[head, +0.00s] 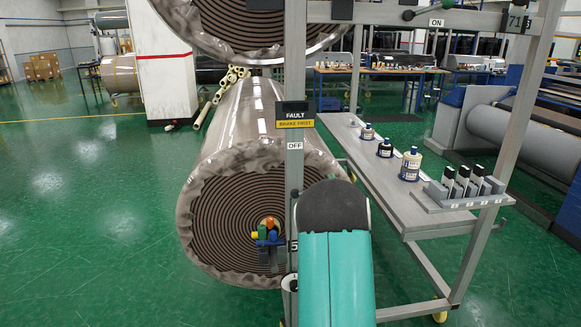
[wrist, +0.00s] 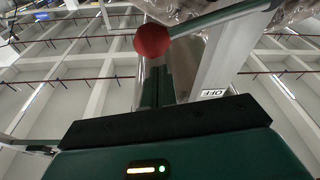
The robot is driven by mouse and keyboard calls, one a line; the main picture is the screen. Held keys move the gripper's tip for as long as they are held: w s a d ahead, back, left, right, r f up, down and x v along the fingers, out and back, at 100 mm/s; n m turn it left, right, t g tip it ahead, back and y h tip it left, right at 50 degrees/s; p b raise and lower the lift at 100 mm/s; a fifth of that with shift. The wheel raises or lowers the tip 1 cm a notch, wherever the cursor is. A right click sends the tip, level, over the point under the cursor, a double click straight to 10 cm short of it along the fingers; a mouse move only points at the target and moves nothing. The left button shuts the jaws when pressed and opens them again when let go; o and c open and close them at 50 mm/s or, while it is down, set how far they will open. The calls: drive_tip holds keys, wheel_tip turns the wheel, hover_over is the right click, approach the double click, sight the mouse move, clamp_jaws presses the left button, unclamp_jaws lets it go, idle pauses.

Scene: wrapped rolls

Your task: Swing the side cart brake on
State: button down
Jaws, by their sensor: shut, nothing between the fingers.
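The brake lever shows in the wrist view as a grey bar (wrist: 222,18) ending in a red ball knob (wrist: 152,40). An OFF label (wrist: 214,93) is on the pale post to its right. In the head view the OFF label (head: 294,146) is on the cart's near post (head: 295,90), below a FAULT / BRAKE FIRST sign (head: 295,114). My gripper (wrist: 157,78) is shut and empty, with its dark fingers just below the red knob in the wrist view; contact cannot be told. In the head view my teal arm hides the gripper and the red knob.
The cart shelf (head: 395,185) holds several bottles and a grey rack (head: 465,192). A dark-knobbed lever (head: 408,15) is by an ON label (head: 436,22) on the top rail. A large wrapped roll (head: 245,130) lies left of the post. Green floor is clear further left.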

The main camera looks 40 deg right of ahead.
drive_tip(key=shift+s+d+f+m, duration=0.15)
drive_tip(key=shift+d+f+m, duration=0.05)
drive_tip(key=shift+f+m, duration=0.2)
idle(0.4)
